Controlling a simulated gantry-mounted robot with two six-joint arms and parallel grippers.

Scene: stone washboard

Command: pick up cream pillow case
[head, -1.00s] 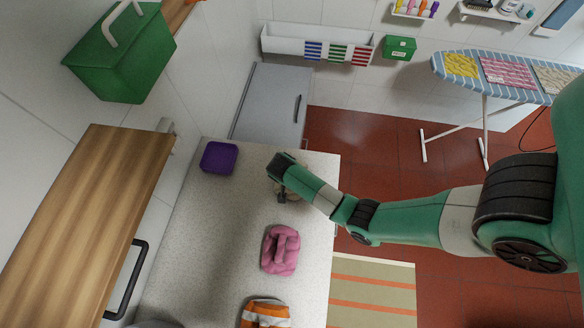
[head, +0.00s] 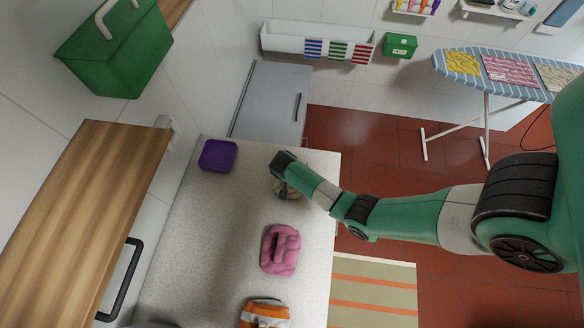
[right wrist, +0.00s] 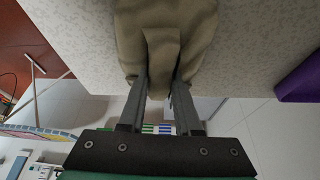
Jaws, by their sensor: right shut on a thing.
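The cream pillow case (right wrist: 130,22) is a beige crumpled cloth on the speckled stone washboard, filling the top middle of the right wrist view. In the head view a small part of it (head: 290,194) shows under my right arm; the rest is hidden. My right gripper (right wrist: 160,82) is shut on a raised fold of the cloth, with one finger on each side. In the head view the right gripper (head: 280,187) is at the far right part of the slab, mostly hidden by its own wrist. My left gripper is not in view.
A wooden counter (head: 75,215) is on the left. A grey cabinet (head: 270,100) stands behind. Bare stone lies left of the pink cloth.

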